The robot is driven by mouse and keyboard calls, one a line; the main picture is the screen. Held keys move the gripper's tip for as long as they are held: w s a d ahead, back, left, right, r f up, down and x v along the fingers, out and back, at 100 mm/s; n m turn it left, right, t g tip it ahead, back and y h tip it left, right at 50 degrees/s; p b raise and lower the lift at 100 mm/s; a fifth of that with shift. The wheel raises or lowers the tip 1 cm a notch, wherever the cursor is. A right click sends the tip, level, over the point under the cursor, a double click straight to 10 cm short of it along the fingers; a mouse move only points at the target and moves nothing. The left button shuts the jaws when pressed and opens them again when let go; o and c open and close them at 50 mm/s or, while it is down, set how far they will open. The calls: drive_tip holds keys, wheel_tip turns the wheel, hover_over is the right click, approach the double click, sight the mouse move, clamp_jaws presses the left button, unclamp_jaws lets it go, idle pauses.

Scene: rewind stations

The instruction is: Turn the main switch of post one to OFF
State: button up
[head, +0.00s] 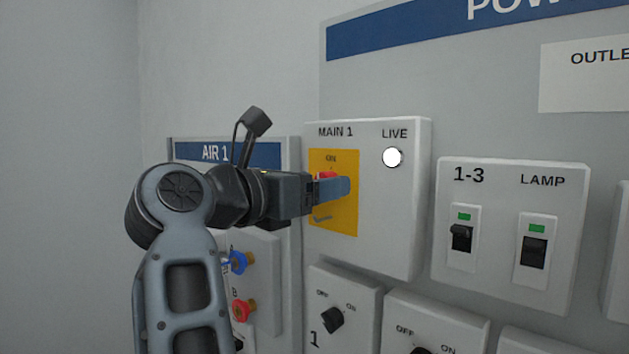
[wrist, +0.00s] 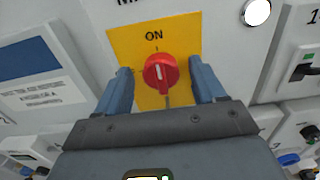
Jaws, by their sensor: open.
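The main switch is a red rotary knob (wrist: 160,73) on a yellow plate (wrist: 185,38) in the wrist view. The white line on the knob stands close to upright, toward the word ON. In the head view the yellow plate (head: 345,218) is on the box (head: 395,225) marked MAIN 1, and the knob (head: 328,176) is mostly hidden behind my gripper. My gripper (wrist: 160,88) is open, with one blue finger on each side of the knob. Gaps show between the fingers and the knob. The OFF label is hidden.
A white round LIVE lamp (head: 393,157) is on the same box. A breaker box (head: 512,225) marked 1-3 and LAMP is to the right. Small rotary switches (head: 332,319) sit below. The AIR 1 panel (head: 228,152) with blue and red fittings is at left, behind my arm.

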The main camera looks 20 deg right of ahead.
drive_tip(key=c, duration=1.1)
drive_tip(key=shift+o, duration=0.2)
drive_tip(key=n, duration=0.5)
drive_tip(key=shift+a+p, duration=0.1)
drive_tip(key=shift+p, duration=0.3)
drive_tip(key=shift+w+f+n+p, duration=0.1)
drive_tip(key=shift+n+p, duration=0.8)
drive_tip(key=shift+n, duration=2.3)
drive_tip(key=shift+w+f+n+p, duration=0.1)
drive_tip(key=shift+n+p, duration=0.8)
drive_tip(key=shift+n, duration=2.3)
